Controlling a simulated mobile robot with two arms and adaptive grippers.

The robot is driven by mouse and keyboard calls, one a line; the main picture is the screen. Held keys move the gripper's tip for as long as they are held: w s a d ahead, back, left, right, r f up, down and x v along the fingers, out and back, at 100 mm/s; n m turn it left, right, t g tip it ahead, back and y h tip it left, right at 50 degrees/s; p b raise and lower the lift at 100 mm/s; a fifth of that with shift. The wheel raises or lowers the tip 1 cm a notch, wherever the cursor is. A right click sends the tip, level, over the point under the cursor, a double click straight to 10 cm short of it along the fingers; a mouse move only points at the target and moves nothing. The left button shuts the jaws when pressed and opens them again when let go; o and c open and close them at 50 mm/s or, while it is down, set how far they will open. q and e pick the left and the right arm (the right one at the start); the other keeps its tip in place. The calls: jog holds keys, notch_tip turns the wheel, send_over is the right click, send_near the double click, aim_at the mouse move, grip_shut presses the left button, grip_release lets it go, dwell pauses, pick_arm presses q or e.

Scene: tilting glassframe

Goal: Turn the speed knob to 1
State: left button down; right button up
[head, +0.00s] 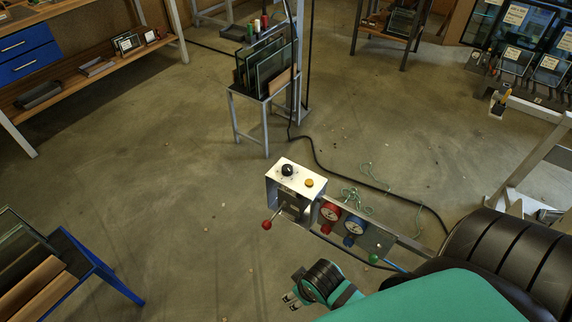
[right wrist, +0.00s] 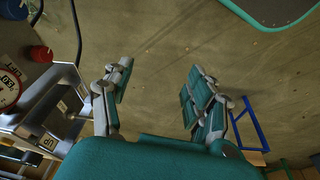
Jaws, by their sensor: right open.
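The speed knob (head: 288,170) is a small black round knob on top of a white control box (head: 287,182). Its scale and pointer are too small to read. A yellow button (head: 309,183) sits to its right on the same top. My right gripper (head: 291,300) is in front of and below the box in the head view, apart from it. In the right wrist view its two fingers (right wrist: 158,88) are spread, with nothing but floor between them. The grey side of the box, with an "UP" label (right wrist: 33,158), shows at lower left there. My left gripper is out of view.
A red-ball lever (head: 267,224) sticks out from the box front. A red gauge (head: 329,213), a blue gauge (head: 354,227) and a green ball (head: 373,258) line the rail to the right. A blue-framed rack (head: 105,275) stands at lower left. Open floor surrounds the box's left side.

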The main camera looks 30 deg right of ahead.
jog(key=w+v, duration=0.1)
jog(key=v, duration=0.4)
notch_tip(320, 180, up, 20)
jog(key=m+g, duration=0.3)
jog(key=m, duration=2.7)
send_over(287, 167)
jog(key=shift+m, duration=0.3)
notch_tip(287, 167, down, 18)
jog(key=shift+r+b, duration=0.2)
jog(key=shift+b, duration=0.2)
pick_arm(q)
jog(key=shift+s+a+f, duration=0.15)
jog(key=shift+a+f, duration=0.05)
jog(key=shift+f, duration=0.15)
